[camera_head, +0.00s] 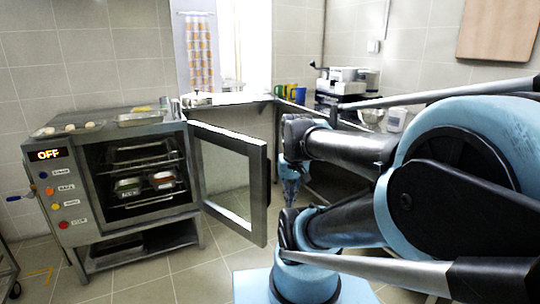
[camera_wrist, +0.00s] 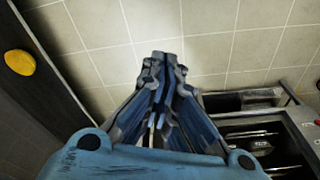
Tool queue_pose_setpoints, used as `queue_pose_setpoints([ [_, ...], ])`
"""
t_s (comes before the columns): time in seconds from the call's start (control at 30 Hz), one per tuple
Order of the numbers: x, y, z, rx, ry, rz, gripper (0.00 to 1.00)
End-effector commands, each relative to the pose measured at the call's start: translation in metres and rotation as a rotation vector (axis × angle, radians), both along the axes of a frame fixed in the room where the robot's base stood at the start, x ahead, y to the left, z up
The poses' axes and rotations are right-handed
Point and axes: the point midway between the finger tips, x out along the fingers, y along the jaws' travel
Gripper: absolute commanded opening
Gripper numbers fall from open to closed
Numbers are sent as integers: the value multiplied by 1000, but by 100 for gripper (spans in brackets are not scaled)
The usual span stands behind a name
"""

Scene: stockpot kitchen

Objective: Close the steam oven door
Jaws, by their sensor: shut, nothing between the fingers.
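The steam oven (camera_head: 130,180) stands at the left in the head view, with its "OFF" display and coloured buttons on the front left. Its glass-paned door (camera_head: 256,190) is hinged at the oven's right side and stands wide open, swung out to the right. The racks and trays inside are exposed. My gripper (camera_wrist: 163,60) is shut and empty in the wrist view, its fingers together. In the head view, a blue and dark end part of my arm hangs just right of the door; I cannot tell whether it touches the door.
Several round items and a tray (camera_head: 140,118) lie on top of the oven. Coloured mugs (camera_head: 298,93) and a grey machine (camera_head: 347,82) stand on the back counter. Tiled floor (camera_head: 190,285) is free before the oven. A yellow object (camera_wrist: 20,62) shows in the wrist view.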

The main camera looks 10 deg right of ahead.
Motion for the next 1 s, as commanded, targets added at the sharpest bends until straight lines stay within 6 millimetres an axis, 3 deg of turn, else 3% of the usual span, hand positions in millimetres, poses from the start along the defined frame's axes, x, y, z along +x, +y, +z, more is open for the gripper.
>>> queue_pose_setpoints([
  [0.2,47,-1,47,38,54,-126,0],
  [0.5,120,-4,93,84,133,-299,0],
  [0.8,202,-12,121,121,214,-468,0],
  [1.0,258,-21,129,139,269,-580,0],
])
